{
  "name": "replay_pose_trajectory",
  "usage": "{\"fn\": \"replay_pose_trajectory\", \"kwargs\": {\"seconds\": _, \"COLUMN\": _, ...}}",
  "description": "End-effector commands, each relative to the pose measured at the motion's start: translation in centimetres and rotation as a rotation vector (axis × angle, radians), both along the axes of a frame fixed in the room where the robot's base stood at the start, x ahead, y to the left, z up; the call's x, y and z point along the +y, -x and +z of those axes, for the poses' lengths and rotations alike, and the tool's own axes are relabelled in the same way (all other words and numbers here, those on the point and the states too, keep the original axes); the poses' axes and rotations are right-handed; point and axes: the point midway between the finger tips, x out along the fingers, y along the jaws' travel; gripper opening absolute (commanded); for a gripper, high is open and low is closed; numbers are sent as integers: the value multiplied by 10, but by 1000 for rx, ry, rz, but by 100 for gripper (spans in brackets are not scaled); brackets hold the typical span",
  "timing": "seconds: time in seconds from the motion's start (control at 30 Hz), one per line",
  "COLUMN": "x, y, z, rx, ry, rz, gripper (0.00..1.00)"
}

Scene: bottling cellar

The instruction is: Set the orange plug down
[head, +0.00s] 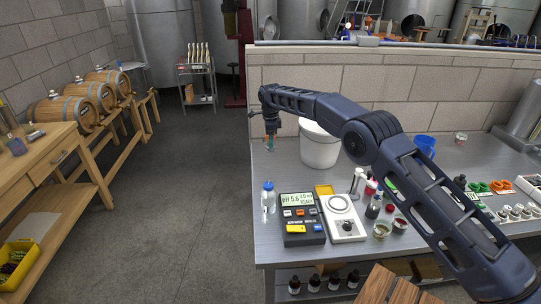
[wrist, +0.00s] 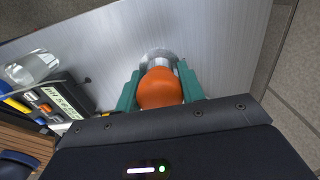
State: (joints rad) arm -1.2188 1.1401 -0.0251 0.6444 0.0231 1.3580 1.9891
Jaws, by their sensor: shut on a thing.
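The orange plug (wrist: 160,88) is between the teal fingers of my gripper (wrist: 160,90) in the wrist view. The fingers are shut on its two sides. A grey metal part shows just beyond the plug; I cannot tell whether it belongs to the plug. In the head view my gripper (head: 271,143) hangs over the far left end of the steel bench (head: 290,178), left of the white bucket. The plug is too small to make out clearly there. I cannot tell whether it touches the bench top.
The white bucket (head: 320,146) stands just right of my gripper. A water bottle (head: 268,198), a pH meter (head: 301,217) and a white scale-like device (head: 341,214) stand nearer the front. The block wall (head: 300,90) rises behind. Bare steel lies around the gripper's left end.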

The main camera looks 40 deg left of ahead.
Motion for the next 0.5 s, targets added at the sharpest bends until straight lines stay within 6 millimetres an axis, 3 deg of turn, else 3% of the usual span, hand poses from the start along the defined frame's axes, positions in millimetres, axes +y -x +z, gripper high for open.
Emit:
{"fn": "replay_pose_trajectory", "kwargs": {"seconds": 0.1, "x": 0, "y": 0, "z": -14, "rx": -1, "ry": -1, "rz": 0, "gripper": 13}}
{"fn": "replay_pose_trajectory", "kwargs": {"seconds": 0.37, "x": 0, "y": 0, "z": -30, "rx": 0, "ry": 0, "rz": 0, "gripper": 13}}
{"fn": "replay_pose_trajectory", "kwargs": {"seconds": 0.5, "x": 0, "y": 0, "z": -50, "rx": 1, "ry": 1, "rz": 0, "gripper": 13}}
